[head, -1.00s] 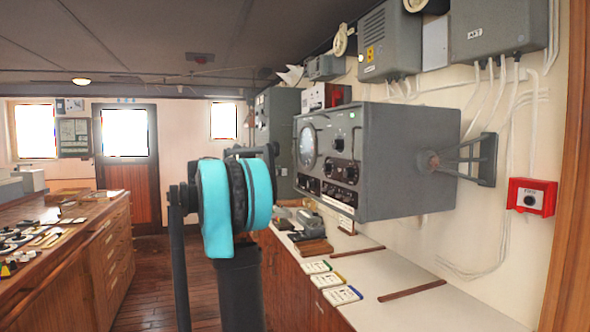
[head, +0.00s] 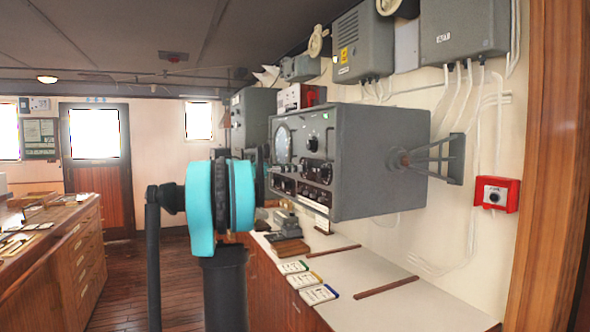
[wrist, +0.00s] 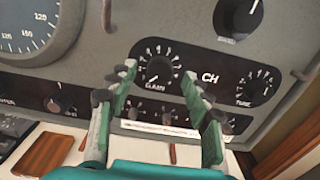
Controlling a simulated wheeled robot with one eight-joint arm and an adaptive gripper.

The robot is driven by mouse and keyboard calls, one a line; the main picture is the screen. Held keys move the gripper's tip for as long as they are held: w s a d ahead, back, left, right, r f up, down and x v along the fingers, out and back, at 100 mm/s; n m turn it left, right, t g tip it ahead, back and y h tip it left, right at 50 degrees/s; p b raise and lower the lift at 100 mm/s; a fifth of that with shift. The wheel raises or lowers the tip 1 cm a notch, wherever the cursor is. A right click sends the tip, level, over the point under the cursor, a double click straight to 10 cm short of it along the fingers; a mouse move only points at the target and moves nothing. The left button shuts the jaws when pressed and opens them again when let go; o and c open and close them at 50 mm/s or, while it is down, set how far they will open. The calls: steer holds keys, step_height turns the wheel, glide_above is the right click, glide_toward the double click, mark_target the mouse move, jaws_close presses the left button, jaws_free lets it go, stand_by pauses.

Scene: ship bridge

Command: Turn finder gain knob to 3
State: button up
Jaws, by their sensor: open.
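The grey finder unit (head: 380,165) is mounted on the right wall in the head view, its dial front facing left. In the wrist view its panel fills the upper part. A round black knob with a numbered scale, with a label that seems to read GAIN (wrist: 160,73), sits between my fingertips. My gripper (wrist: 159,76) is open, its green fingers on either side of the knob. I cannot tell whether they touch it, or which number its pointer is on. In the head view my arm hides the gripper.
A similar TUNE knob (wrist: 257,88) is to the right, and a large black knob (wrist: 238,15) is above. The large dial (wrist: 28,25) is at left. A white counter (head: 350,285) lies below. A red wall box (head: 496,194) is to the right.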

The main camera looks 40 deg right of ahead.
steer(key=shift+x, duration=0.9)
steer(key=c, duration=1.1)
steer(key=shift+c, duration=0.2)
